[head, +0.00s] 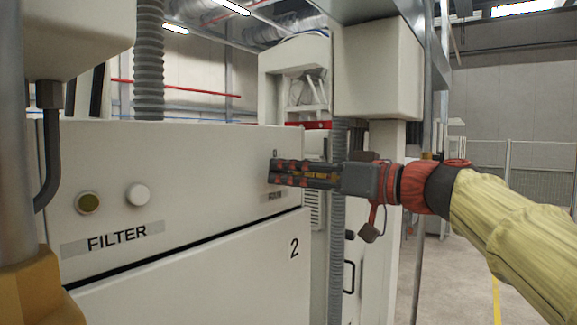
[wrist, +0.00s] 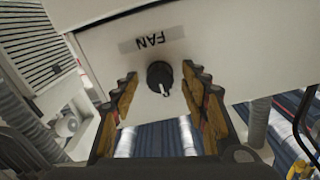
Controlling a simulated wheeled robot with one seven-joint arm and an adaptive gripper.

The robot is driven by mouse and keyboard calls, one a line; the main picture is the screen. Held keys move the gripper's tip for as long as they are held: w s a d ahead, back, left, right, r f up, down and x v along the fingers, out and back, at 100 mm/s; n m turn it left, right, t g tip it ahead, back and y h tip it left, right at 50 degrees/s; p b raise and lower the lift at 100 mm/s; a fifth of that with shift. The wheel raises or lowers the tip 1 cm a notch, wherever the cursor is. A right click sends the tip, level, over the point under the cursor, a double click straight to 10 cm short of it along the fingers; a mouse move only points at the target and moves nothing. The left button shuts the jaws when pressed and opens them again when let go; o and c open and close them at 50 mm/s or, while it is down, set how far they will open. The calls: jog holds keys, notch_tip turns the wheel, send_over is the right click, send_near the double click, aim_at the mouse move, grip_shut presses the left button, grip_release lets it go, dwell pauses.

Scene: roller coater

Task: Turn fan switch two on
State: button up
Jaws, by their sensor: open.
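The fan switch is a round black knob (wrist: 157,72) with a white pointer mark, on the pale cabinet front in the wrist view. Its pointer is directed away from the FAN label (wrist: 151,40), which appears upside down there. My gripper (wrist: 159,80) is open, with one finger on each side of the knob and visible gaps between them. In the head view my gripper (head: 272,172) reaches in from the right to the cabinet (head: 200,185) marked 2. The gripper hides the knob there, and the label below it is too small to read.
A FILTER label (head: 112,238) lies on the same panel at the left, below a dark round button (head: 88,203) and a white one (head: 137,195). A grey corrugated hose (head: 338,245) hangs close under my gripper. Open floor (head: 455,265) shows at the right.

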jog(key=shift+w+a, duration=0.4)
jog(key=shift+a, duration=0.1)
jog(key=c, duration=0.3)
jog(key=c, duration=0.8)
jog(key=shift+c, duration=0.3)
